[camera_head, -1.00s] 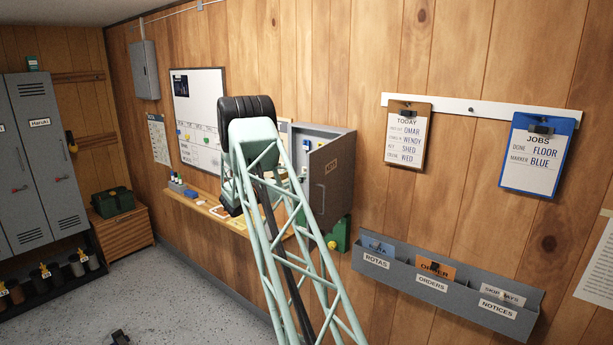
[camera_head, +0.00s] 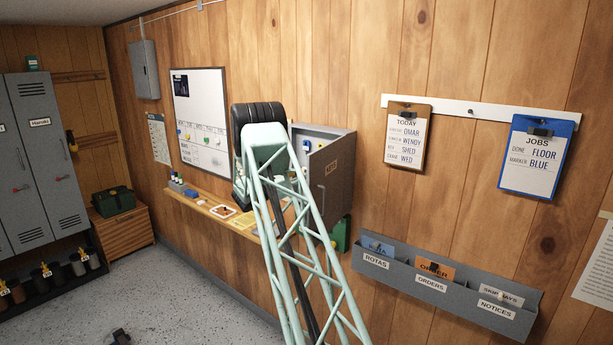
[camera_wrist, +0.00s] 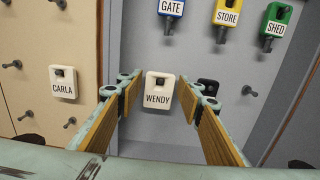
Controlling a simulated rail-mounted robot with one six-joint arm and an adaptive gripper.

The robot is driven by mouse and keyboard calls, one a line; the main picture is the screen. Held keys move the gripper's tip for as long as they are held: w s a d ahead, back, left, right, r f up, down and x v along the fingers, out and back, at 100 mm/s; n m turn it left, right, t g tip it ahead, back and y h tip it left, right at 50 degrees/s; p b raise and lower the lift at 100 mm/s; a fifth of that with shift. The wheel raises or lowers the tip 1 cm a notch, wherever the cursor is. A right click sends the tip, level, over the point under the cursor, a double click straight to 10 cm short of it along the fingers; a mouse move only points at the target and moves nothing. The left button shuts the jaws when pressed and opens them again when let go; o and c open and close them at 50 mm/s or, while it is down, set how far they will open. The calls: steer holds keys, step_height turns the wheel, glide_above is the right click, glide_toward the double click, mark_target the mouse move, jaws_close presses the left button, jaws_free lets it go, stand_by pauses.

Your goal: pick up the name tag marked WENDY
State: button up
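The white WENDY name tag (camera_wrist: 158,100) hangs upright against a grey panel, in the middle of the wrist view. My gripper (camera_wrist: 159,84) is open, with one wood-faced finger on each side of the tag. A gap shows between the tag and each finger, so the gripper holds nothing. How far the fingertips are from the panel I cannot tell. In the head view my arm hides the gripper and the tag, in front of the open grey cabinet (camera_head: 327,180).
A white CARLA tag (camera_wrist: 64,84) hangs on the beige panel at left, among bare pegs. Blue GATE (camera_wrist: 172,8), yellow STORE (camera_wrist: 229,12) and green SHED (camera_wrist: 275,23) tags hang above. A black item (camera_wrist: 208,86) is close by the right finger. A shelf (camera_head: 207,208) runs below the cabinet.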

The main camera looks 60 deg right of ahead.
steer(key=shift+c, duration=0.4)
steer(key=c, duration=0.4)
steer(key=shift+r, duration=0.1)
steer(key=shift+r+b, duration=0.15)
steer(key=shift+b, duration=0.15)
steer(key=a, duration=0.6)
steer(key=a+b, duration=0.1)
steer(key=a, duration=0.5)
steer(key=w+a+b, duration=0.1)
steer(key=a, duration=0.5)
